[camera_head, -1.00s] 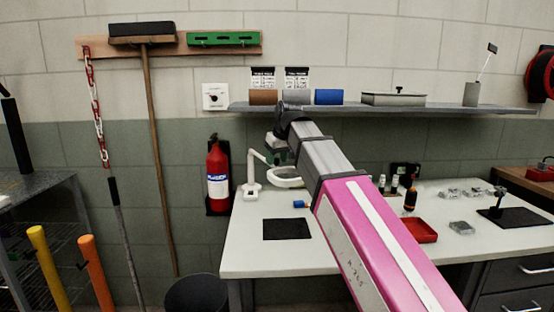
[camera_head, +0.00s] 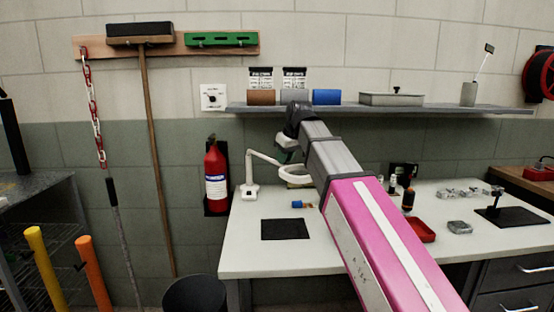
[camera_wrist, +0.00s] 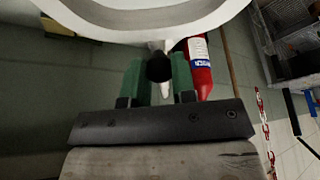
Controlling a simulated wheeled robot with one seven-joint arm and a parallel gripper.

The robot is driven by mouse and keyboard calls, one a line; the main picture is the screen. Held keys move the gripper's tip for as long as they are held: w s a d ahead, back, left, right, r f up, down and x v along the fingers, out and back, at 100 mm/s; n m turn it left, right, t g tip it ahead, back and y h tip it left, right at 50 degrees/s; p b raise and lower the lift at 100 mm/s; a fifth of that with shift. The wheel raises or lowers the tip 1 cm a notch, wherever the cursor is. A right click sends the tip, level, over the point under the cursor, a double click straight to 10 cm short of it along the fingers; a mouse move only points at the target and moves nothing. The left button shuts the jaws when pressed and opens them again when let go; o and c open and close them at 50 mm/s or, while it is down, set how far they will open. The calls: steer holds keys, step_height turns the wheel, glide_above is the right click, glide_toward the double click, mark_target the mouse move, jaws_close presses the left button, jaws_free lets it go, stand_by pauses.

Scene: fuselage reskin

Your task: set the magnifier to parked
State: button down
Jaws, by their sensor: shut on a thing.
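The magnifier is a white jointed lamp on the bench. Its base (camera_head: 250,191) stands at the back left of the bench top, its arm bends over to the right, and its ring head (camera_head: 297,177) hangs above the bench. My gripper (camera_head: 285,157) is at the ring head, partly hidden by my arm in the head view. In the wrist view, the green fingers (camera_wrist: 160,78) are shut on a dark round knob (camera_wrist: 159,67) just beneath the white ring head (camera_wrist: 150,22). Part of the ring is cut off at the top there.
A black mat (camera_head: 286,229) and a small blue item (camera_head: 298,204) lie on the bench (camera_head: 250,258). A red tray (camera_head: 420,231) is right of my arm. A shelf (camera_head: 440,109) with cylinders and a case runs above. A fire extinguisher (camera_head: 216,178) hangs left of the bench.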

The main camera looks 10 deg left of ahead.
steer(key=w+d+n+g, duration=0.1)
steer(key=w+d+n, duration=0.2)
steer(key=w+d, duration=0.1)
steer(key=shift+w+y, duration=0.4)
steer(key=shift+w, duration=0.3)
steer(key=c, duration=0.9)
jaws_free()
steer(key=shift+c, duration=0.2)
steer(key=v, duration=1)
steer(key=shift+r, duration=0.35)
steer(key=shift+s+d, duration=0.1)
steer(key=shift+s, duration=0.05)
